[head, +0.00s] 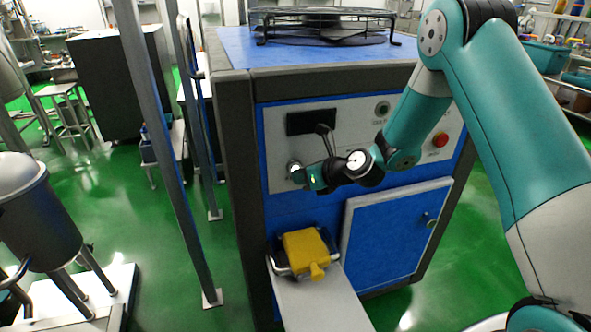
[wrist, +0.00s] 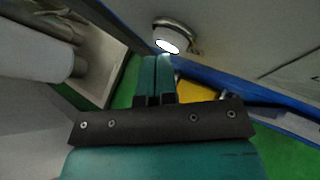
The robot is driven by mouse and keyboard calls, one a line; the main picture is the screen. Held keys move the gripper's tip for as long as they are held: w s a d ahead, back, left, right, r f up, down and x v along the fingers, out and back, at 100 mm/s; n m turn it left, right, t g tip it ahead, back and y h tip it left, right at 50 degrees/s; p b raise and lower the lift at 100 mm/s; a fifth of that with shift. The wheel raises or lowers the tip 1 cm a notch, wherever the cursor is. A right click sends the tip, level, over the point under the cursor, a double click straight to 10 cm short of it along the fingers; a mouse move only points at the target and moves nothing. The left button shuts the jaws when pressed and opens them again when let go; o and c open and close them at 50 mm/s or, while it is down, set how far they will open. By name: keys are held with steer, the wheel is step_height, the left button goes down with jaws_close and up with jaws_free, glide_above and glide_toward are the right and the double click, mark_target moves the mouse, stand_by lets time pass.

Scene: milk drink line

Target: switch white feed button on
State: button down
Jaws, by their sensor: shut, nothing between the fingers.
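The white feed button (head: 295,166) is at the lower left of the grey panel on the machine's front. In the wrist view the white button (wrist: 167,46) has a bright white face in a metal ring. My gripper (head: 301,176) is at the panel, its tips right by the button and partly covering it in the head view. In the wrist view my gripper (wrist: 159,60) has its two teal fingers together, empty, with the tips just below the button's face. I cannot tell whether they touch it, or whether the button is lit.
The panel also has a dark display (head: 311,122), a red button (head: 440,140) and a dark round knob (head: 382,108). A yellow object (head: 305,252) sits in a metal-framed holder below. A blue door (head: 385,240) is at the lower right. A grey post (head: 163,150) stands left of the machine.

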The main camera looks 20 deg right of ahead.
steer(key=shift+s, duration=0.75)
steer(key=shift+s, duration=0.1)
steer(key=shift+s, duration=2.9)
